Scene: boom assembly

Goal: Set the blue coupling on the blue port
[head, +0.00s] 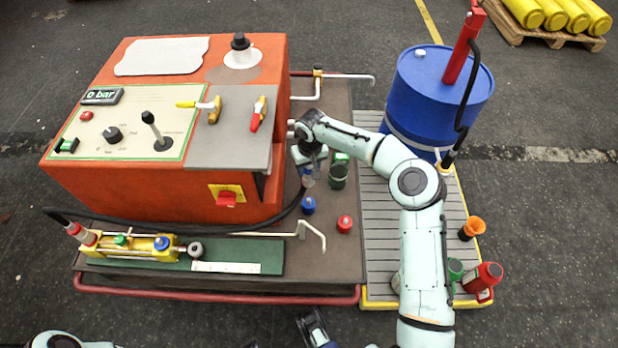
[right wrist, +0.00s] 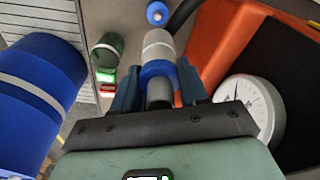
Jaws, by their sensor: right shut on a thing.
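My right gripper (head: 309,172) is beside the right side of the orange machine. In the right wrist view, its fingers (right wrist: 158,88) are shut on the blue coupling (right wrist: 158,68), a grey cylinder with a blue ring. A dark hose (right wrist: 181,18) shows just beyond it. In the head view the coupling is largely hidden by the gripper. A yellow block (head: 140,246) on the green board carries a blue port (head: 161,243) and a green one; the coupling is well apart from it. A part that looks like my left gripper (head: 314,326) is cut off at the bottom edge; its jaws are unclear.
A blue cap (head: 308,205) and a red cap (head: 345,224) stand on the bench top. A green cup (head: 338,176) is close right of the gripper. The black hose (head: 200,228) runs along the machine's front. A blue drum (head: 437,95) stands at the right.

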